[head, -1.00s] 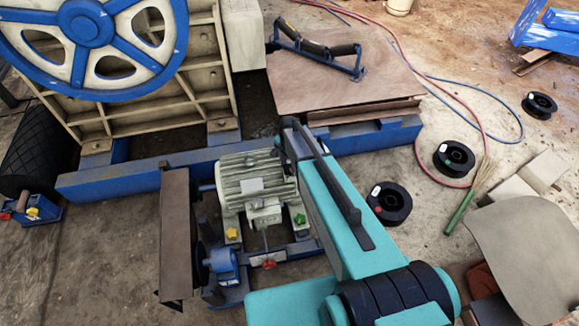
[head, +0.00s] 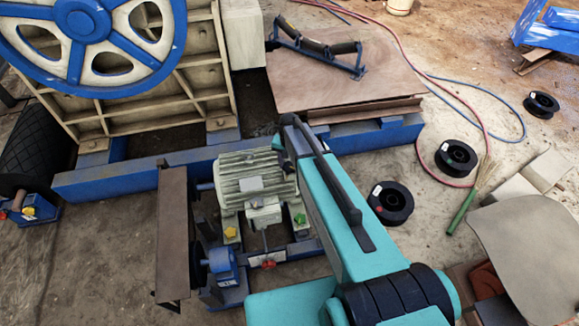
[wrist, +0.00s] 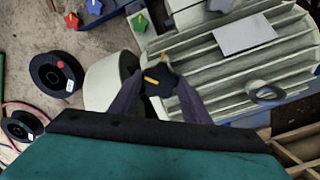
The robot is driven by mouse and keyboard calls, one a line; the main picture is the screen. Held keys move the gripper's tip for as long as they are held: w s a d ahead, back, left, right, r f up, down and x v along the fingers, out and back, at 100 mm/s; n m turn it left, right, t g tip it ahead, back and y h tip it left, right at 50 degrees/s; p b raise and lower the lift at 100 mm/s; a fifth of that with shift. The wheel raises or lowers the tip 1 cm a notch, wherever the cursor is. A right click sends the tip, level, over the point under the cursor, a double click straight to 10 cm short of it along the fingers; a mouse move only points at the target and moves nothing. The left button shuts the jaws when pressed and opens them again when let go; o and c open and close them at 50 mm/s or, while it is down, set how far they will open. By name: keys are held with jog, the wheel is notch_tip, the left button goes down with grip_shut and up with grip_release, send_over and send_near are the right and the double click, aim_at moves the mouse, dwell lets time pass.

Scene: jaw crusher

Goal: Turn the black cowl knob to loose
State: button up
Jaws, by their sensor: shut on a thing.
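The black cowl knob (wrist: 161,84) shows in the wrist view, with a yellow pointer stripe on its face. A small yellow mark sits just above it. The knob is at the end of the ribbed grey-green motor (wrist: 225,60), by its pale rounded cowl (wrist: 108,82). My gripper (wrist: 158,92) is shut on the knob, one dark finger on each side. In the head view the motor (head: 255,180) stands on a blue frame. There my arm hides the knob and the gripper's fingers.
Yellow (head: 230,232), green (head: 299,219) and red (head: 268,264) knobs sit around the motor's base. A brown guard plate (head: 171,235) stands left of it. Black spools (head: 390,203) lie on the floor to the right. The blue flywheel (head: 85,30) is at the back left.

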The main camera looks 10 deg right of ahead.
aim_at(290, 167)
jog(key=n+b, duration=0.1)
jog(key=n, duration=0.4)
dwell(0.4)
jog(key=o, duration=1)
jog(key=shift+o, duration=0.2)
jog(key=shift+r, duration=0.1)
notch_tip(290, 167, up, 14)
jog(key=b, duration=0.1)
jog(key=shift+f, duration=0.2)
dwell(0.5)
